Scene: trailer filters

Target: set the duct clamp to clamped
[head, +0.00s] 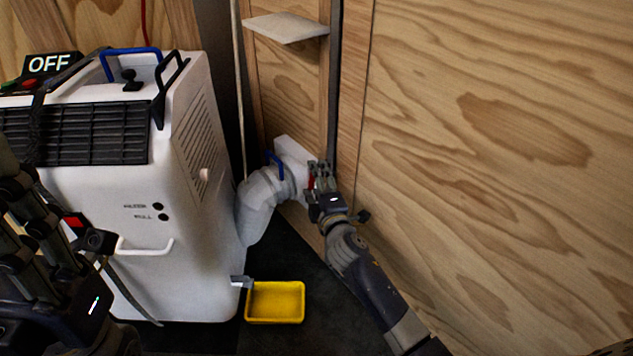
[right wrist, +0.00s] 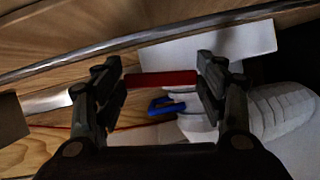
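A white duct (head: 262,195) runs from the white machine to a white plate (head: 293,150) at the wall. A red bar (head: 311,181) sits at the duct's wall end, and a blue lever (head: 275,164) stands on the duct. I cannot tell for sure which belongs to the clamp. My right gripper (head: 319,176) is at the red bar. In the right wrist view its fingers (right wrist: 160,85) are apart, with the red bar (right wrist: 163,79) spanning the gap; contact is unclear. The blue lever (right wrist: 166,106) shows beyond it. My left gripper (head: 28,190) is at the left edge, partly cut off.
The white machine (head: 190,235) with a black grille and an OFF sign (head: 50,63) fills the left. A yellow tray (head: 275,302) lies on the dark floor. A small shelf (head: 286,27) juts from the wall above the duct. A plywood wall (head: 500,150) bounds the right.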

